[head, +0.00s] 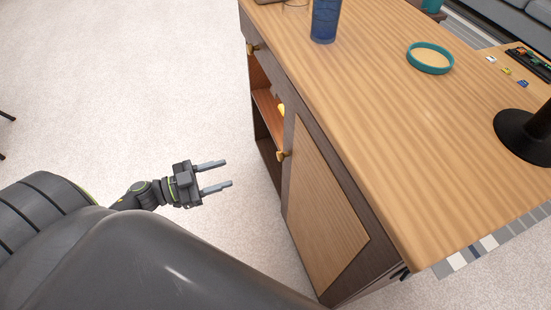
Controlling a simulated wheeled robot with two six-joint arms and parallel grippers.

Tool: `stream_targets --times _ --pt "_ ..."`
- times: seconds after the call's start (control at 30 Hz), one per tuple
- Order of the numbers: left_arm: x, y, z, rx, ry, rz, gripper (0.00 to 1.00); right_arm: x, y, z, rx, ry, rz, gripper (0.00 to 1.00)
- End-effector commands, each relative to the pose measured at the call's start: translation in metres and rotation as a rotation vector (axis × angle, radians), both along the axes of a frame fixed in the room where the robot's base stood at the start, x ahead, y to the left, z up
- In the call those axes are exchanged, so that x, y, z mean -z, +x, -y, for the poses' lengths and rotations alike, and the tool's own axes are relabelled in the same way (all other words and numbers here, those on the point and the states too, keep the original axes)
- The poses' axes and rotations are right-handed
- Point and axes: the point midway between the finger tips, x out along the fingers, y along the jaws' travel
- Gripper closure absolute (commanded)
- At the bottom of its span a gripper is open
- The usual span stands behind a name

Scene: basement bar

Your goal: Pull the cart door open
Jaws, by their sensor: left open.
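The wooden cart (400,130) stands at the right, with a light wood top and dark frame. Its door (322,210) has a light panel and a brass knob (283,155) at its left edge. Left of the door, the cart's front shows an open space with a shelf (268,107). I cannot tell whether the door is slightly ajar. My left gripper (229,174) is open and empty, its fingers pointing right toward the cart. It is apart from the door, left of and slightly below the knob in the picture. My right gripper is not in view.
A blue cup (325,20) and a teal-rimmed round dish (430,57) stand on the cart top. A black round base (525,135) is at the right. Another brass knob (252,48) is higher on the front. Bare light floor (130,90) lies left of the cart.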

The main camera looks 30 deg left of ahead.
Motion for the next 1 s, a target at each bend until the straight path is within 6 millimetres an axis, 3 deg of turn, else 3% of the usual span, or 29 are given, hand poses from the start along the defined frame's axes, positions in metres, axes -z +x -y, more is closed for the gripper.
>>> stream_targets --times 0.6,0.8,1.0 --pt "-0.001 0.097 0.085 -0.005 -0.003 0.004 0.55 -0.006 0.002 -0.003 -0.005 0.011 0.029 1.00" --pt "0.000 0.113 0.100 -0.005 -0.003 0.002 0.55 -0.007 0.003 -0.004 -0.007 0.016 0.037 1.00" --pt "0.000 0.117 0.103 -0.005 -0.001 0.001 0.55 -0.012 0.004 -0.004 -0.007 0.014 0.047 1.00"
